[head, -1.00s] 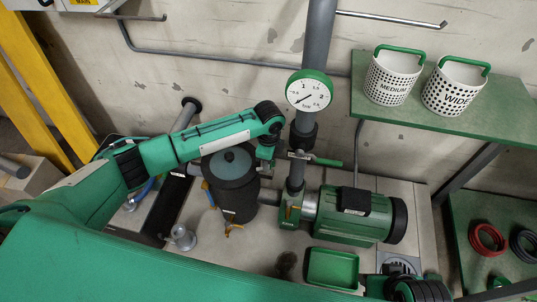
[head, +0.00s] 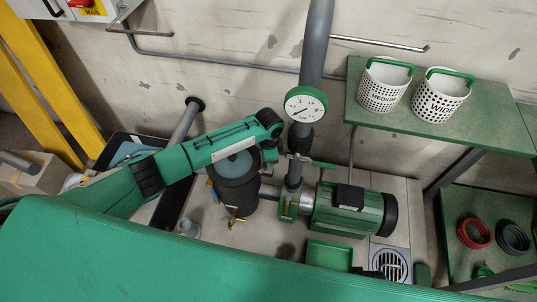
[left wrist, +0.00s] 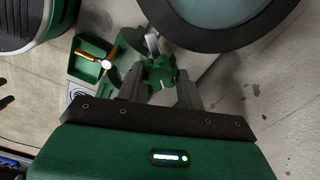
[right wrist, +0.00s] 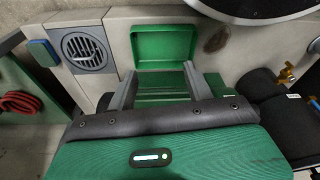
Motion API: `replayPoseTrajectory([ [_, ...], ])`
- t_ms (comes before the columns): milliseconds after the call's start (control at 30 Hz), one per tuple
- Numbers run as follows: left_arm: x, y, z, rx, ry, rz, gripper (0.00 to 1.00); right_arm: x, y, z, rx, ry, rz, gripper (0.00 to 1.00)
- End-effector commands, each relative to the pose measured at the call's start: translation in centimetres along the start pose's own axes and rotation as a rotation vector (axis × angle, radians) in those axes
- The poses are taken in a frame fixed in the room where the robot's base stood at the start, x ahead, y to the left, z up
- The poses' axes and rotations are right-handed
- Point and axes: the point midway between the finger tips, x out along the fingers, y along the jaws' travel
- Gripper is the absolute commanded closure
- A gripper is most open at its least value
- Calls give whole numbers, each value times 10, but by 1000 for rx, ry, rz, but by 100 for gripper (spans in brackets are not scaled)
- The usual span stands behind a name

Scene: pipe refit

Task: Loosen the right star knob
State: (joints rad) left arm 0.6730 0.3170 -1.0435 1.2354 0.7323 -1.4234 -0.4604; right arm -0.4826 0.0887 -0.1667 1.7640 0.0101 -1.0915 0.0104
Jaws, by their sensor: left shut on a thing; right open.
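A green star knob (left wrist: 160,74) sits beside the dark-rimmed round lid (left wrist: 222,38) in the left wrist view. My left gripper (left wrist: 160,88) is shut on this knob, with a finger on each side. In the head view my left gripper (head: 270,154) is at the right side of the dark pot (head: 236,192) with a blue-grey top; the knob is hard to make out there. My right gripper (right wrist: 159,74) is open and empty in the right wrist view, its fingers near the green tray.
The green tray (head: 328,256) lies in front of the green pump motor (head: 346,210). A floor drain (head: 391,264) is to its right. Two white baskets (head: 386,86) stand on a green shelf.

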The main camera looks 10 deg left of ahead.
Motion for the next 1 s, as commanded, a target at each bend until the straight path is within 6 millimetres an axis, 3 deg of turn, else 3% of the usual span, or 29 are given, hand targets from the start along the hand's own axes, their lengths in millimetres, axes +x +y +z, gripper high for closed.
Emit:
replayPoseTrajectory([
  [200,-4,1,-1,-112,0,3,85,43,6,27,-9,-11,9,48],
  [500,-4,1,-1,-272,0,3,85,90,14,74,-20,-20,19,48],
  [833,-3,1,-1,-465,1,3,85,120,24,136,-33,-30,30,48],
  [1000,-3,2,-1,-558,0,3,85,117,24,147,-34,-35,28,48],
])
